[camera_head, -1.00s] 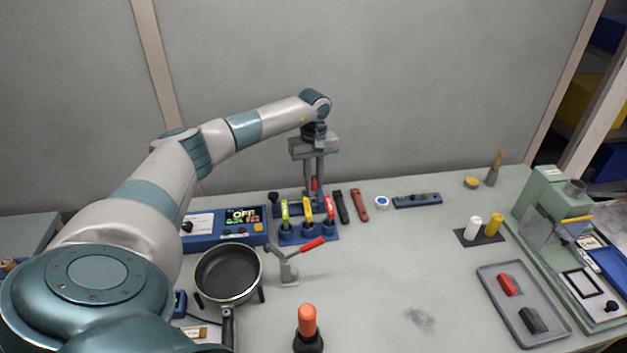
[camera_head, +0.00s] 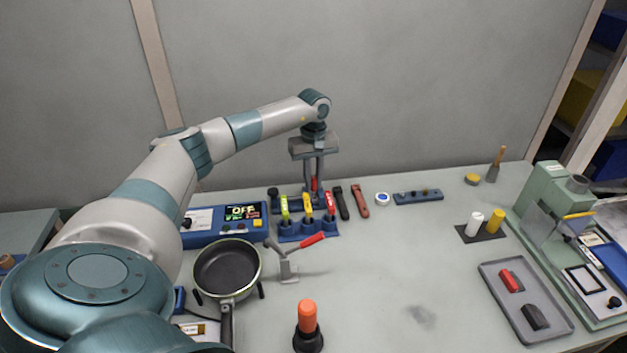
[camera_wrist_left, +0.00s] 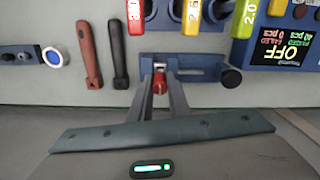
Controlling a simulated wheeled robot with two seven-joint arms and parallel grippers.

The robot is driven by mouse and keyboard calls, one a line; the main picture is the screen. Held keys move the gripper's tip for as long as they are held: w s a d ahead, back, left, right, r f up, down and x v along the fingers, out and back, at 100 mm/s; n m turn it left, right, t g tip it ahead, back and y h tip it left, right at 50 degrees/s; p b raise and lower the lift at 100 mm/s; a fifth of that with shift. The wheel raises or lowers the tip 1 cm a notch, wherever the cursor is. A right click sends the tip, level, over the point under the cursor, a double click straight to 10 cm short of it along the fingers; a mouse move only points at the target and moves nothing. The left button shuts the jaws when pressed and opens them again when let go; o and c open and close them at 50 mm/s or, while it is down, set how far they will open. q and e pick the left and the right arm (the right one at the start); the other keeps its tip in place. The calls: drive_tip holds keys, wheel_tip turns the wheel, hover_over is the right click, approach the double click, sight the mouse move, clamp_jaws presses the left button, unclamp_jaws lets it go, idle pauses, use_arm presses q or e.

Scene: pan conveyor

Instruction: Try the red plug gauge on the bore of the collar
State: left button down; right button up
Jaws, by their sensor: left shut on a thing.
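My left gripper (camera_head: 314,184) points down at the back of the bench, in front of the wall. It is shut on a small red piece (camera_wrist_left: 160,87) with a grey top; the fingers hide much of it. The piece is over or at a blue fixture with a black knob (camera_wrist_left: 232,77); I cannot tell whether it touches. A red-handled plug gauge (camera_head: 330,204) stands in a blue rack (camera_head: 310,238), beside yellow-green and yellow ones. Its handle also shows in the left wrist view (camera_wrist_left: 136,12). I cannot make out the collar clearly. My right gripper is out of view.
A control box (camera_head: 222,228) reading OFF and a pan (camera_head: 228,268) are left of the rack. A red-handled clamp (camera_head: 288,268) stands in front of it. Black (camera_head: 341,203) and dark red (camera_head: 359,201) handles lie to the right. The bench centre right is clear.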

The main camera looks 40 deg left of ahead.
use_arm(q)
drive_tip(key=shift+f+b, duration=0.45)
drive_tip(key=shift+f, duration=0.15)
idle(0.7)
drive_tip(key=shift+r, duration=0.1)
idle(0.8)
drive_tip(key=shift+r+p, duration=1.7)
drive_tip(key=shift+r, duration=1.75)
drive_tip(key=shift+r, duration=0.1)
